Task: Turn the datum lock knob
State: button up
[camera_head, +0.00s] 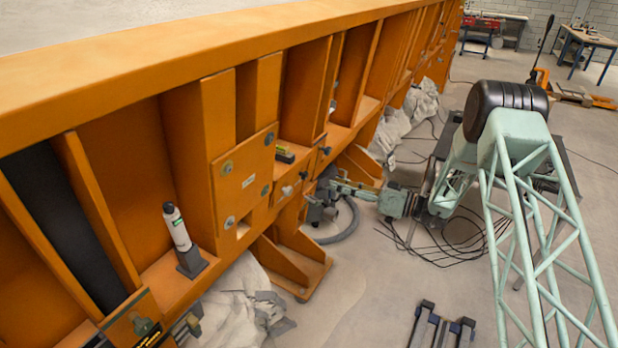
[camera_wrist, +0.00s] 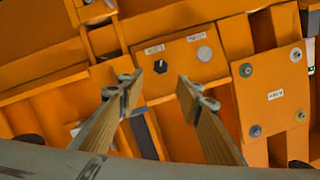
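A small black knob (camera_wrist: 160,66) sits on an orange panel (camera_wrist: 178,72) in the wrist view, under a small white label too small to read. A round grey disc (camera_wrist: 204,53) with its own label is to its right. I take the black knob to be the datum lock knob, but cannot read its label. My gripper (camera_wrist: 158,92) is open and empty; its fingers point at the panel and the knob shows between and just beyond the tips, apart from them. In the head view my gripper (camera_head: 320,203) is close to the orange frame's lower side, its fingers hard to make out.
A bolted orange plate (camera_wrist: 272,92) is beside the panel; it also shows in the head view (camera_head: 243,185). A white tube (camera_head: 177,228) stands on a frame ledge. Upright ribs (camera_head: 218,110) line the frame. A grey hose (camera_head: 350,225) and cables lie near the arm.

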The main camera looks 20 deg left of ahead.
aim_at(307, 176)
jog(key=a, duration=0.8)
jog(key=w+a, duration=0.1)
jog(key=a, duration=0.3)
jog(key=c, duration=0.8)
